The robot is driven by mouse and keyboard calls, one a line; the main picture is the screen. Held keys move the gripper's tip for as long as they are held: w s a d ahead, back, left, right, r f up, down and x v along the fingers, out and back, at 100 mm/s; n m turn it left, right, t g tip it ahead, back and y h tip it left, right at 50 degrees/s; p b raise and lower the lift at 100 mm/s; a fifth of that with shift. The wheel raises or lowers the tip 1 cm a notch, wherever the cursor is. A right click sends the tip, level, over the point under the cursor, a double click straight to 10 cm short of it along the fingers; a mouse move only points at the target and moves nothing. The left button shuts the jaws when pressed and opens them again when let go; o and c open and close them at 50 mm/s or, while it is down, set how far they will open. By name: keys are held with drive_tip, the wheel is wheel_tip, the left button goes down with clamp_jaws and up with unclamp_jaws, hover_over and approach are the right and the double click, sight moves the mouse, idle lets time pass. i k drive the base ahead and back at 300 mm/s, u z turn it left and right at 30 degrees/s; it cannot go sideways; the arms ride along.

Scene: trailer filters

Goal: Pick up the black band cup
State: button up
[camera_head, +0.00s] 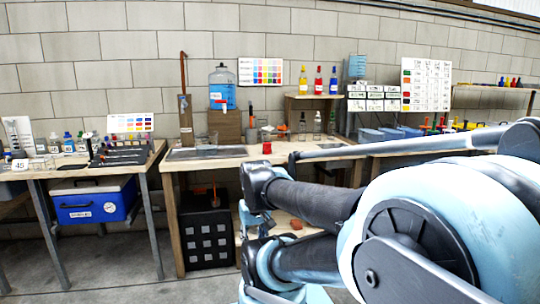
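I cannot make out with certainty a cup with a black band. Several small clear vessels stand at the back of the middle bench, among them a clear glass (317,122) near its right part. A small red cup-like thing (267,148) stands near the front edge of the middle bench (228,161). Any band on these is too small to tell. My arm fills the right and lower middle of the view and hides part of the bench. I cannot pick out my gripper or its fingers.
A blue water jug (222,88) stands on a wooden block at the back. Yellow, red and blue bottles (318,80) stand on a raised shelf. The left bench holds small bottles, with a blue cooler (95,200) below. A black crate (208,240) stands under the middle bench.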

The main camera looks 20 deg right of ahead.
sight(267, 141)
drive_tip(key=k, duration=0.85)
drive_tip(key=z, duration=0.75)
drive_tip(key=i, duration=1.65)
